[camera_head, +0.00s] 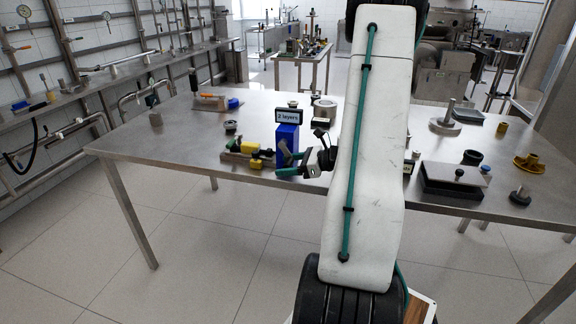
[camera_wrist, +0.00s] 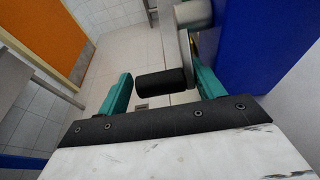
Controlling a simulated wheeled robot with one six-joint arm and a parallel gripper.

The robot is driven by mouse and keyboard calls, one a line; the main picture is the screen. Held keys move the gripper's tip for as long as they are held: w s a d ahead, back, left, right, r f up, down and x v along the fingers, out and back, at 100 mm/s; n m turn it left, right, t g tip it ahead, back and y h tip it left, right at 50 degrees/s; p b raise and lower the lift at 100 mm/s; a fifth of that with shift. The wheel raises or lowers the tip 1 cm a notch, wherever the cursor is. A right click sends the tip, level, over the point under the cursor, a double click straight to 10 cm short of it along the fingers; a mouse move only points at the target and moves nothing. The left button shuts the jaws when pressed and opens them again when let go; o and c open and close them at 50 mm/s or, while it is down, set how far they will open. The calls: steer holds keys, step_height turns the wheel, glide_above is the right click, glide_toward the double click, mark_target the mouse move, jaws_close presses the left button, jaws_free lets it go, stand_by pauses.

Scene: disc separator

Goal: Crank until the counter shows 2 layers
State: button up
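The disc separator has a blue housing (camera_head: 287,136) on the steel table. A small display (camera_head: 289,116) on top of it reads "2 layers". My gripper (camera_head: 290,163) is at the table's front edge, just in front of the housing. In the wrist view, my gripper (camera_wrist: 163,90) has its two green fingers wide apart. The crank's black handle (camera_wrist: 165,84) lies crosswise between or just beyond the fingertips, with no clear grip on it. The grey crank arm (camera_wrist: 187,45) rises from the handle's right end, beside the blue housing (camera_wrist: 262,40). In the head view the crank is mostly hidden.
Yellow and grey parts (camera_head: 250,150) sit left of the housing. A dark ring (camera_head: 230,126) lies behind them. A black box (camera_head: 455,180) and a yellow flanged piece (camera_head: 528,164) stand at the right. The table's left part (camera_head: 150,148) is mostly clear.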

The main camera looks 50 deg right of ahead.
steer(key=v, duration=0.7)
steer(key=shift+s, duration=0.4)
steer(key=shift+d+r, duration=0.1)
